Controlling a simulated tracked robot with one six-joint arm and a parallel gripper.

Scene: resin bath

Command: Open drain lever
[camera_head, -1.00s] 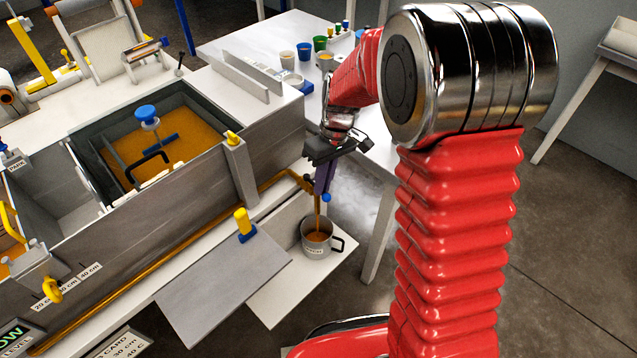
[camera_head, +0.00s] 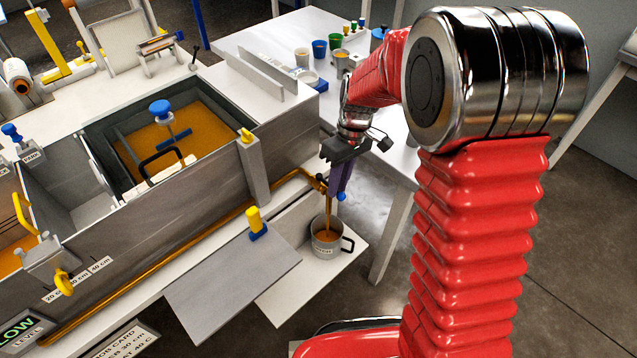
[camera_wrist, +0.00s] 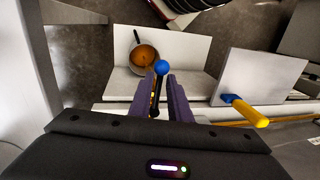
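The drain lever's blue knob (camera_head: 341,197) shows at the right end of the amber pipe, below my gripper (camera_head: 339,180). In the wrist view the same knob (camera_wrist: 161,67) shows just beyond the tips of my purple fingers (camera_wrist: 163,90). The dark lever rod lies between the fingers, close to the left one, with a gap on the right. The fingers stand apart. An amber stream (camera_head: 327,216) falls from the outlet into a metal pot (camera_head: 327,250) with a black handle. The pot also shows in the wrist view (camera_wrist: 133,46) with amber liquid inside.
The grey bath (camera_head: 205,187) holds amber resin (camera_head: 190,118). A grey plate (camera_head: 230,285) with a yellow-handled lever (camera_head: 254,220) sits left of the pot. The pot stands on a white shelf (camera_head: 290,300). A white table (camera_head: 265,42) with small cups is behind.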

